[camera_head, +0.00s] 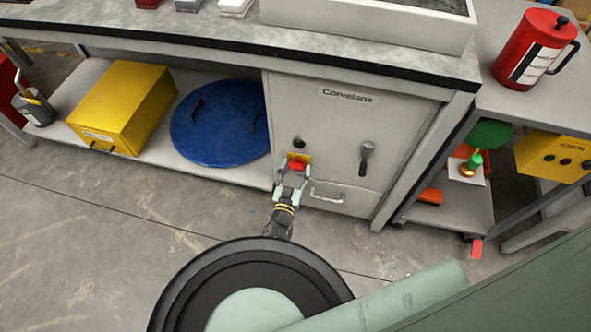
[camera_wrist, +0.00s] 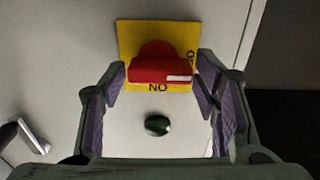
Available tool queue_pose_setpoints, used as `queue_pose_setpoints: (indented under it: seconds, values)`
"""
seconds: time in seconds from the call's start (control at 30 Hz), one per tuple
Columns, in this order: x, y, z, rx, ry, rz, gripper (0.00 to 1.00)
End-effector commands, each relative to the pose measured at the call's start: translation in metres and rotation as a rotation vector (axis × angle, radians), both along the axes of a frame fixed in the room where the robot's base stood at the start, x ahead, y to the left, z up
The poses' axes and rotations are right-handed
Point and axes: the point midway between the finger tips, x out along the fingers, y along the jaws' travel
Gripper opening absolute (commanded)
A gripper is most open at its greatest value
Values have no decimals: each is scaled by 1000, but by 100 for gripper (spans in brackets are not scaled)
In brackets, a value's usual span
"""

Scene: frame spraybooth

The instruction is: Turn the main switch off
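The main switch is a red rotary handle (camera_wrist: 160,68) on a yellow plate (camera_wrist: 128,38), on the grey cabinet front under the bench. In the wrist view the handle lies crosswise, with a white mark at its right end. The lettering beside it appears upside down, "NO" below the handle and a partly hidden label at right. The switch also shows in the head view (camera_head: 297,164). My gripper (camera_wrist: 160,76) is open, its fingertips on either side of the handle, close to its ends. Whether they touch it is unclear. It also shows in the head view (camera_head: 292,172).
A dark green round lamp or button (camera_head: 299,143) sits by the switch. The cabinet has a grey lever (camera_head: 366,157) and a handle bar (camera_head: 327,196). A blue round lid (camera_head: 222,135) and yellow box (camera_head: 125,105) rest on the shelf at left. Floor in front is clear.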

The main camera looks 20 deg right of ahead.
Motion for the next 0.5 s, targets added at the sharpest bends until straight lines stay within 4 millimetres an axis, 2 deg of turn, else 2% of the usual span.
queue_pose_setpoints:
  seconds: [0.13,0.5]
  values:
    - [0,0,0,1,0,0,67]
    - [-1,0,5,2,-2,-2,67]
